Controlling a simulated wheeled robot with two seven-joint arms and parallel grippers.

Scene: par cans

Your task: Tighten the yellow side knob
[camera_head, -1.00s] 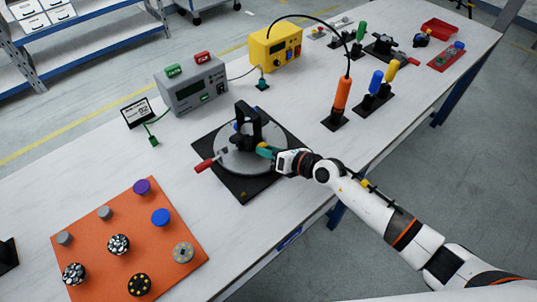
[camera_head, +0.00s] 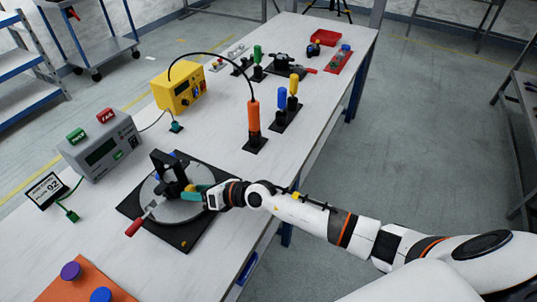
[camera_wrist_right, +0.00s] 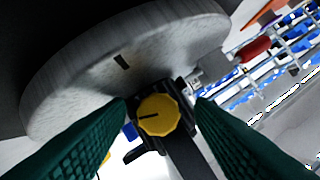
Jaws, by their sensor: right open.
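The yellow side knob (camera_wrist_right: 158,115) shows in the right wrist view, with a dark line on its face. It sits on a black bracket (camera_wrist_right: 182,95) beside a round grey disc (camera_wrist_right: 120,62). My right gripper (camera_wrist_right: 163,104) is open, its green fingers on either side of the knob; I cannot tell whether they touch it. In the head view my right gripper (camera_head: 198,193) is at the side of the black fixture (camera_head: 170,172) on the disc (camera_head: 182,211), and largely hides the knob. My left gripper is not in view.
A red-handled lever (camera_head: 134,227) sticks out at the disc's front left. A grey instrument box (camera_head: 105,148) and a yellow box (camera_head: 180,90) stand behind. An orange tool (camera_head: 254,118) stands upright to the right. An orange mat (camera_head: 85,285) lies at front left.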

